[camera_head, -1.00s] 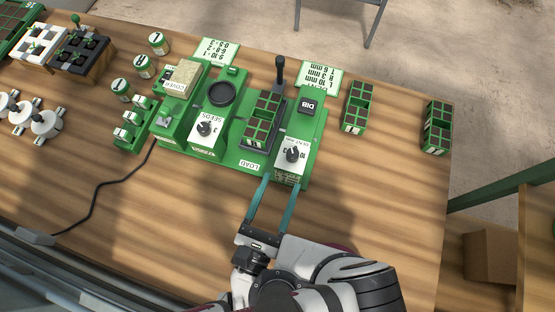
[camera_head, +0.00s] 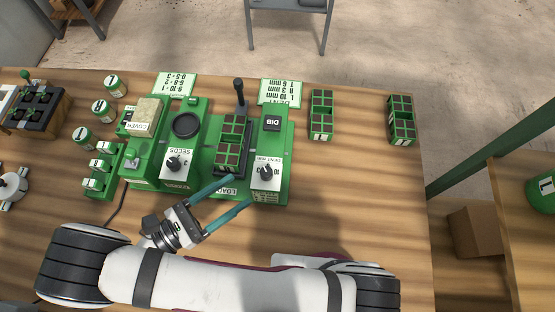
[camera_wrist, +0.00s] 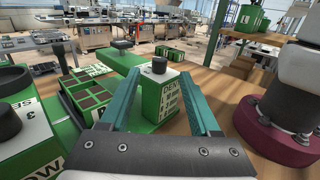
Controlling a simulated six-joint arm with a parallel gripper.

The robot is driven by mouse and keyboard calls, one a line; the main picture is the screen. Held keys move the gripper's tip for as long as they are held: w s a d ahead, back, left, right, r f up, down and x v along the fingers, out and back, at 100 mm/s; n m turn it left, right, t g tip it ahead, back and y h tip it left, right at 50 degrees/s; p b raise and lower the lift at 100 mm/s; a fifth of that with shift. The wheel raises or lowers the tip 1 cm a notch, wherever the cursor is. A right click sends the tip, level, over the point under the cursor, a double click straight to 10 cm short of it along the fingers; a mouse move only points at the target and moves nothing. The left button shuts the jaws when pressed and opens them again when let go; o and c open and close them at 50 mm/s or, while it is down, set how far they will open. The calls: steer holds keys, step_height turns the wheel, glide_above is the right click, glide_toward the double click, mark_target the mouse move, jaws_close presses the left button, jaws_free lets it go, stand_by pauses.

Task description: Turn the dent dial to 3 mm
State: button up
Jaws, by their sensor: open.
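The dent dial (camera_head: 266,171) is a dark knob on a white-faced block at the right front of the green seeder (camera_head: 204,180). In the wrist view the knob (camera_wrist: 159,66) stands upright beyond and between my fingers, above the block's printed face (camera_wrist: 171,100). Its exact setting is too small to read. My gripper (camera_head: 241,191) is open and empty, with two teal fingers pointing up and right toward the dial from its lower left. The fingers (camera_wrist: 159,78) also show in the wrist view, with a gap between their tips and the knob.
The seeds dial (camera_head: 174,164) is to the left, and a dark-celled tray (camera_head: 230,140) lies between the dials. Small trays (camera_head: 321,115) sit to the right. The table's right front is clear.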

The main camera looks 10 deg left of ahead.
mark_target(278, 168)
steer(key=x, duration=1.2)
jaws_close()
